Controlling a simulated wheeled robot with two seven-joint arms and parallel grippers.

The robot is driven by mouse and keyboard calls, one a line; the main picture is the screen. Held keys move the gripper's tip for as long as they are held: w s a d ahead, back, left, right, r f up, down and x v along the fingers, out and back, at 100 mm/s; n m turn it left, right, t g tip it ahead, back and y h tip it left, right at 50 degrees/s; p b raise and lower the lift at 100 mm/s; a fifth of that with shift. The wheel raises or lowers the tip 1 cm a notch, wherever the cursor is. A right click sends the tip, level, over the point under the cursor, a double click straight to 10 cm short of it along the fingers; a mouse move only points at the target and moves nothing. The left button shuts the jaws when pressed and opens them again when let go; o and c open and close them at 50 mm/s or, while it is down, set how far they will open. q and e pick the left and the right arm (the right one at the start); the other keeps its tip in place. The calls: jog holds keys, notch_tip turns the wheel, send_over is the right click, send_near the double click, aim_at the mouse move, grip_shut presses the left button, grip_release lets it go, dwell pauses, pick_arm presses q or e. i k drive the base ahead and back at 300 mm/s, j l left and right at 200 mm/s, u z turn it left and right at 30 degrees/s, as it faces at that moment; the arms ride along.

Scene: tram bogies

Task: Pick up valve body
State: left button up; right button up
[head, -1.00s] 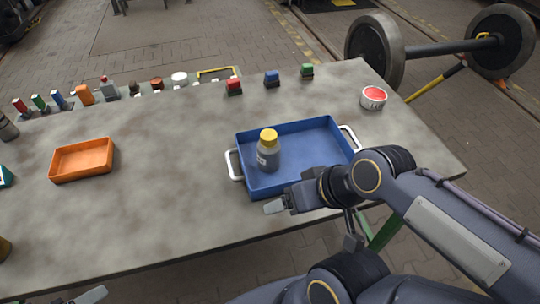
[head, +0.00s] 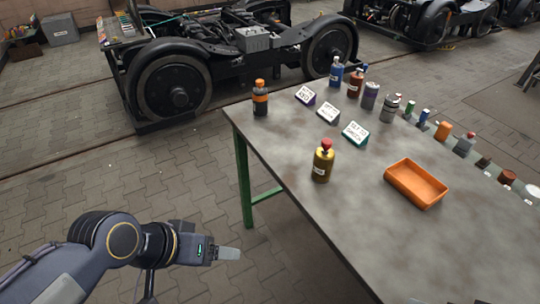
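No part is plainly marked as the valve body. A small grey part with a red top (head: 465,144) stands in the row along the table's far right edge; I cannot tell whether it is the valve body. My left gripper (head: 229,253) is over the floor, left of the table's near edge and well away from that row. Its fingers are seen side-on and overlap, so its opening is unclear; nothing shows in it. Only a pale tip, perhaps of my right gripper (head: 418,300), shows at the bottom edge.
The grey table (head: 320,215) holds an orange tray (head: 415,184), a yellow bottle with a red cap (head: 323,160), an orange-banded bottle (head: 260,98), several other bottles and three label signs (head: 328,113). A bogie (head: 240,55) stands behind.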

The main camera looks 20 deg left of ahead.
aim_at(323, 163)
jog(key=u, duration=0.1)
jog(key=i+j+z, duration=0.1)
jog(key=j, duration=0.4)
jog(key=i+j+z, duration=0.1)
jog(key=j, duration=0.45)
jog(key=i+j+z, duration=0.1)
jog(key=i+j, duration=0.2)
jog(key=j, duration=0.15)
jog(key=i+j+z, duration=0.15)
jog(key=i+j, duration=0.15)
jog(key=j, duration=0.15)
